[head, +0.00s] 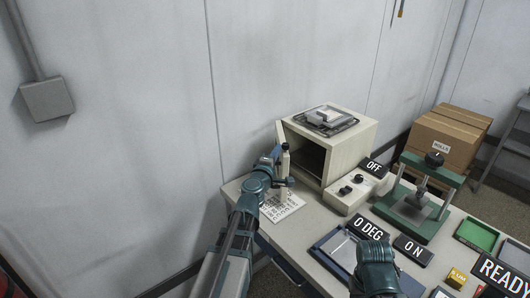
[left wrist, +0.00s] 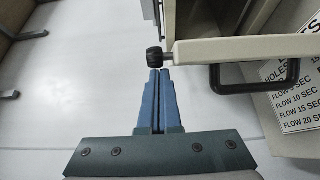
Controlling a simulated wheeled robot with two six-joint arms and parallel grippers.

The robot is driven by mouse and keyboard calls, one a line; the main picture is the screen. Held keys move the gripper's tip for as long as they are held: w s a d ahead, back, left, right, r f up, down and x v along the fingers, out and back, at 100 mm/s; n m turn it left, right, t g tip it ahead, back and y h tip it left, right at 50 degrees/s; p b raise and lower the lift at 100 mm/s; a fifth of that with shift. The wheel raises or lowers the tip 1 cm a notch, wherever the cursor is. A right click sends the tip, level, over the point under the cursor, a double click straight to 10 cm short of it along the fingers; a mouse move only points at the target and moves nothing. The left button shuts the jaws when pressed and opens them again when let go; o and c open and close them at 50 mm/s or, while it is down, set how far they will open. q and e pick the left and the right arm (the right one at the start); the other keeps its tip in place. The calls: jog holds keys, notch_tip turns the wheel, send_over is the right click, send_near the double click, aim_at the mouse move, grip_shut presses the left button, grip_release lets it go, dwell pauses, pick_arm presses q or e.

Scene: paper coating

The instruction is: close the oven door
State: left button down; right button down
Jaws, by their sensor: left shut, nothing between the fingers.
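The oven (head: 352,148) is a beige box on the table with its front open and a dark inside. In the left wrist view the open door (left wrist: 250,47) shows as a beige bar with a black looped handle (left wrist: 216,88) and a round black knob (left wrist: 154,57) at its end. My left gripper (left wrist: 158,72) is shut and empty, its tips close to the knob; I cannot tell whether they touch. In the head view the left gripper (head: 279,160) is in front of the oven's left side, partly hiding the door. My right gripper's fingers are not visible.
A printed card (head: 282,205) lies under my left arm. A control box (head: 354,192), a green press (head: 412,205) and a blue-framed plate (head: 335,250) stand to the right. A tray (head: 345,128) lies on the oven. A cardboard box (head: 450,135) stands behind the table.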

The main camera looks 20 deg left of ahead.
pick_arm(q)
jog(key=w+d+n+y, duration=0.1)
jog(key=w+d+y, duration=0.1)
jog(key=w+d, duration=0.9)
jog(key=shift+d+r, duration=0.35)
jog(key=shift+d, duration=1.15)
jog(key=shift+w, duration=0.1)
jog(key=shift+r, duration=0.1)
jog(key=s+a, duration=0.3)
jog(key=s, duration=0.1)
jog(key=s+d, duration=0.4)
jog(key=d, duration=0.5)
jog(key=shift+d+y, duration=0.15)
jog(key=shift+y, duration=0.15)
